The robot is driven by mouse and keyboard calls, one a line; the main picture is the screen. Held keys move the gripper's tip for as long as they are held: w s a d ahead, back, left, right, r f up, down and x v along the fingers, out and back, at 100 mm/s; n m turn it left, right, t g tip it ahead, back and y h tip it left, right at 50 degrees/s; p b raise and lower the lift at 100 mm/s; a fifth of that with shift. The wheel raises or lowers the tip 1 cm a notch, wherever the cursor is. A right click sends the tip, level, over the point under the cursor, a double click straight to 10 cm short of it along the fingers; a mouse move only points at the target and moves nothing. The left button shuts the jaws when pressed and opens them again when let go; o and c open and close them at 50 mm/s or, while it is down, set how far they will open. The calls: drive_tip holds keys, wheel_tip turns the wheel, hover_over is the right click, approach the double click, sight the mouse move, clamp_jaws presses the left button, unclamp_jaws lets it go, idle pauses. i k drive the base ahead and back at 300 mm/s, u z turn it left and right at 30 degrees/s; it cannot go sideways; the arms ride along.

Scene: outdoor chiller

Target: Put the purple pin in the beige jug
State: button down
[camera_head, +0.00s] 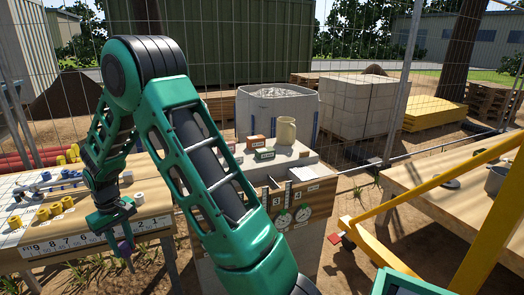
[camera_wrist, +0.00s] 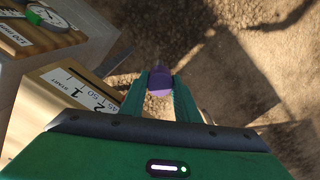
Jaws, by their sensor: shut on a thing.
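My gripper (camera_head: 127,262) hangs low in front of the left table in the head view, its fingers pointing down. It is shut on the purple pin (camera_head: 124,247). In the wrist view the purple pin (camera_wrist: 160,80) shows between the two green fingertips (camera_wrist: 160,88), with bare ground below it. The beige jug (camera_head: 286,130) stands upright on the concrete block in the middle of the head view, to the right of and behind my gripper. The jug's inside is hidden, and it is not in the wrist view.
The left table (camera_head: 110,232) holds yellow, blue and grey fittings. Beside the jug are a green box (camera_head: 265,154) and a reddish block (camera_head: 255,142). Dials (camera_head: 283,220) are on the block's front. A yellow frame (camera_head: 440,180) and another table (camera_head: 430,205) stand at right.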

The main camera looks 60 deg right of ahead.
sight(285, 142)
drive_tip(key=z, duration=0.15)
drive_tip(key=k, duration=1.15)
drive_tip(key=z, duration=1.35)
drive_tip(key=i, duration=1.25)
